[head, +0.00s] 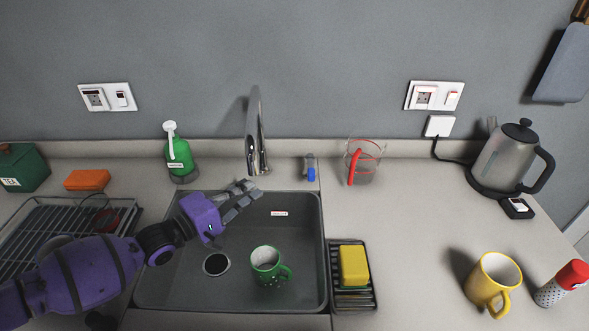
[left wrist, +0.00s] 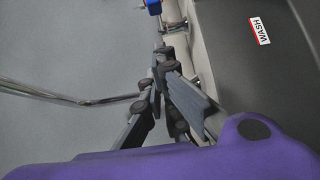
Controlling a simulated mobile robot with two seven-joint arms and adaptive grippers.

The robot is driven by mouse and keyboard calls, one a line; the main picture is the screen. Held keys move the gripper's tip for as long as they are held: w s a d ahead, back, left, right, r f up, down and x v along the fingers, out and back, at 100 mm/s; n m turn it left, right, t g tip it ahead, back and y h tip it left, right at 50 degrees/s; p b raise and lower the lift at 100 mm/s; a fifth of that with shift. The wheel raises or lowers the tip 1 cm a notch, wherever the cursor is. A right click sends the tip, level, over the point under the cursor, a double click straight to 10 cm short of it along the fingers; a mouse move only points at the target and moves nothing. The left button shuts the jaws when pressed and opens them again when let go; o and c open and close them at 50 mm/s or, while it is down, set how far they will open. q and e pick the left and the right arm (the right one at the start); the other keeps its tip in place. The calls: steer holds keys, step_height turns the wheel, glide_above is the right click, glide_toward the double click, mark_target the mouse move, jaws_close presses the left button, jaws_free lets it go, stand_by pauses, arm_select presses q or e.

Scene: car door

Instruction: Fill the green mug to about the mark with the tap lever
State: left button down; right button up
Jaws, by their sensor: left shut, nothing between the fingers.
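The green mug (head: 268,266) stands upright in the sink basin, right of the drain, its handle to the right. Its inside looks pale; I cannot make out a mark or a water level. The chrome tap (head: 254,135) rises behind the basin, and it also shows in the left wrist view (left wrist: 60,94). No stream shows. I cannot clearly tell the tap lever apart near its base. My left gripper (head: 251,188) is shut and empty, over the basin's back edge just below the tap's base. It fills the middle of the left wrist view (left wrist: 163,62). My right gripper is out of view.
A small grey-and-blue item (head: 310,169) stands right of the tap. The green dispenser (head: 178,155) is left of it. A clear jug (head: 363,163), a kettle (head: 507,158) and a yellow mug (head: 493,282) stand right. A yellow sponge (head: 353,265) sits in a rack beside the sink (head: 324,235).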

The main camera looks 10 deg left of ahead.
arm_select(q)
steer(key=b, duration=0.2)
glide_toward(311, 166)
steer(key=w+a, duration=0.3)
steer(key=a, duration=0.1)
steer(key=d, duration=0.2)
steer(key=w+d, duration=0.1)
steer(key=d, duration=0.1)
steer(key=shift+w+d+r, duration=0.1)
steer(key=shift+r, duration=0.1)
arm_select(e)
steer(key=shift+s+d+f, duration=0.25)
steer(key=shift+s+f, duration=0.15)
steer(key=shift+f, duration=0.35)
